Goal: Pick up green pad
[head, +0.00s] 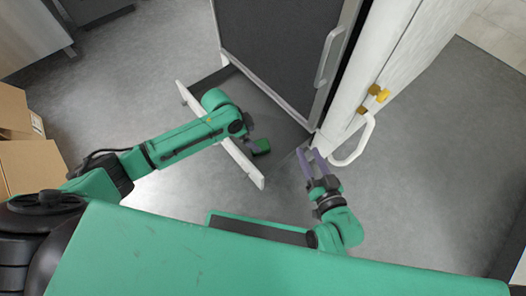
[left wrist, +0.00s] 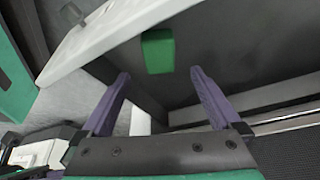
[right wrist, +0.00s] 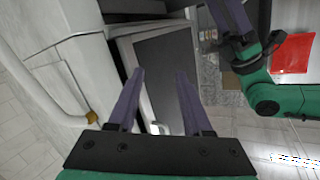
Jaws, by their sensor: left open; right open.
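The green pad (head: 262,146) is a small block on the inner side of the low white panel in the head view. In the left wrist view the green pad (left wrist: 158,54) is ahead of the fingertips, roughly centred between them, against a dark grey surface. My left gripper (left wrist: 160,74) is open and empty, with a visible gap to the pad. In the head view my left arm reaches over the white panel and mostly hides this gripper. My right gripper (head: 308,155) is open and empty beside the white handle; its fingers (right wrist: 160,72) also show in the right wrist view.
The white panel (head: 250,172) stands under my left arm. A dark-faced door (head: 280,45) and a white cabinet wall with a handle (head: 352,143) stand close to my right gripper. Cardboard boxes (head: 30,165) are at the left. Grey floor at the right is clear.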

